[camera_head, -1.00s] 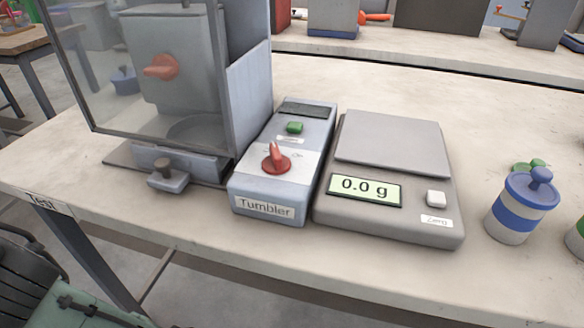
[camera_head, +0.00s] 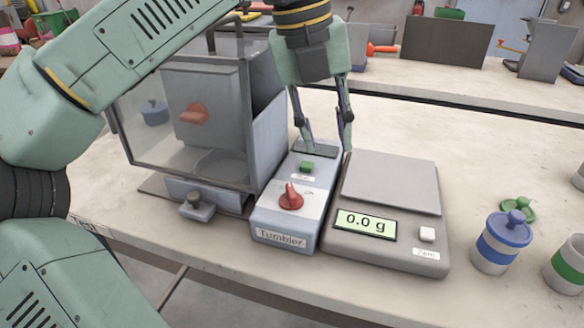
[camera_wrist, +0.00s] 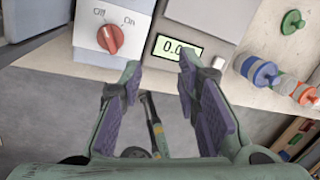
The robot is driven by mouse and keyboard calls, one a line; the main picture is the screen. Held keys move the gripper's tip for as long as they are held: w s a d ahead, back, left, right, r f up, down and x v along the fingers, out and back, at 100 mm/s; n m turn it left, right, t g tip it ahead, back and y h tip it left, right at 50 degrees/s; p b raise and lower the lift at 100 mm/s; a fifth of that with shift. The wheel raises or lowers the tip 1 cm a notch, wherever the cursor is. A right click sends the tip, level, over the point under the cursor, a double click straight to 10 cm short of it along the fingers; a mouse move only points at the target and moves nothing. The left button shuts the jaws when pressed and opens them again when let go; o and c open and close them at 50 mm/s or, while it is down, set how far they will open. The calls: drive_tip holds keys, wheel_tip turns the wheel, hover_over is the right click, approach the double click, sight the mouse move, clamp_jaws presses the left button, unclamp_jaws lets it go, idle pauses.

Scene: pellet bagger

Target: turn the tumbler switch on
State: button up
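The tumbler switch is a red rotary knob (camera_head: 291,197) on the grey-blue box labelled Tumbler (camera_head: 284,240). In the wrist view the knob (camera_wrist: 110,39) sits below the printed words Off and On, and its pointer appears to lean toward Off. Nothing touches the knob.
The grey scale (camera_head: 390,185) reading 0.0 g stands close on the box's right. The clear-walled tumbler machine (camera_head: 195,130) stands on its left, with its side panel beside my gripper. A blue-lidded jar (camera_head: 502,243) and a loose green lid (camera_head: 517,209) are farther right.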

sight(292, 191)
drive_tip(key=a+n+y, duration=0.2)
drive_tip(key=a+y, duration=0.1)
drive_tip(key=a, duration=0.2)
drive_tip(key=f, duration=0.7)
drive_tip(key=f+p, duration=0.1)
drive_tip(key=f, duration=0.2)
drive_tip(key=shift+w+d+f, duration=0.2)
drive_tip(key=shift+w+f, duration=0.1)
drive_tip(key=shift+f, duration=0.1)
drive_tip(key=shift+c, duration=0.5)
clamp_jaws()
